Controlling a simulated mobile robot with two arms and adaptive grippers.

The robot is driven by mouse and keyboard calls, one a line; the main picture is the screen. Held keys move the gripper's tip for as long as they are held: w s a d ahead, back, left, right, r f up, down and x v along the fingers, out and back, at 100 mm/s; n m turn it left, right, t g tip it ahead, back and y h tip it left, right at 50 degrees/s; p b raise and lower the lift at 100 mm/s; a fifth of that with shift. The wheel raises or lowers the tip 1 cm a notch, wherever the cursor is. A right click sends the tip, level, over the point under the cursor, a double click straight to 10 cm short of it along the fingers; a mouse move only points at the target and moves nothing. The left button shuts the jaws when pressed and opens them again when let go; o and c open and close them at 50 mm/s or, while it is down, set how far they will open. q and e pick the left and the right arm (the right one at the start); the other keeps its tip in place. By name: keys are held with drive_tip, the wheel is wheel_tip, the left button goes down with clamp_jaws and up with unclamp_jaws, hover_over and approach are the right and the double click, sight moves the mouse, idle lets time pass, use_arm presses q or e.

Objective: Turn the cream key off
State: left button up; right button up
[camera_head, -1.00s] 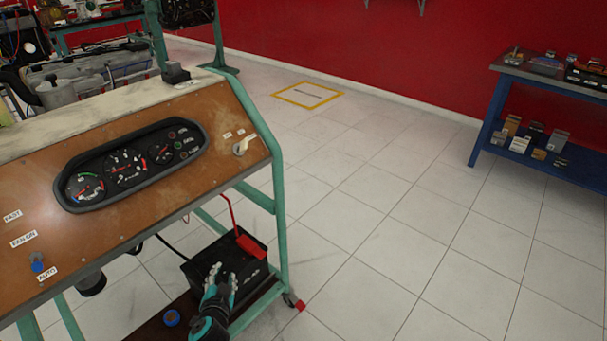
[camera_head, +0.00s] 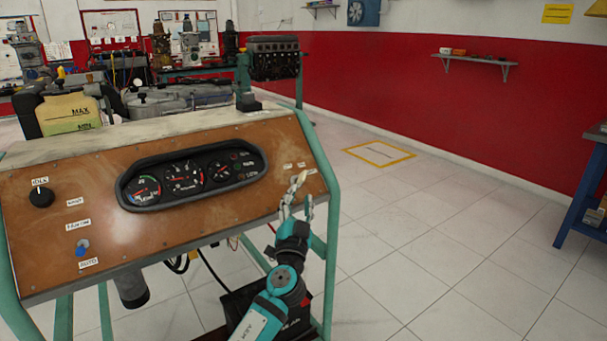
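The cream key (camera_head: 300,178) sits at the right end of the brown control panel (camera_head: 85,228), below small white labels. My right gripper is not in view.
The panel also holds a gauge cluster (camera_head: 190,178), a black knob (camera_head: 41,197) and a blue switch (camera_head: 82,246). The green frame (camera_head: 326,225) edges the panel on the right. A black battery box stands below.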

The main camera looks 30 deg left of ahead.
sight(302, 183)
use_arm(q)
drive_tip(key=x, duration=0.6)
drive_tip(key=shift+w+a, duration=0.1)
drive_tip(key=shift+w, duration=0.2)
drive_tip(key=shift+x, duration=0.8)
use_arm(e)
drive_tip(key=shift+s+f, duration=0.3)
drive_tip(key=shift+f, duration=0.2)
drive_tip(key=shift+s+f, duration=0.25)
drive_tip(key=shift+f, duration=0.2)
use_arm(q)
drive_tip(key=shift+s, duration=0.1)
drive_tip(key=shift+c, duration=0.2)
clamp_jaws()
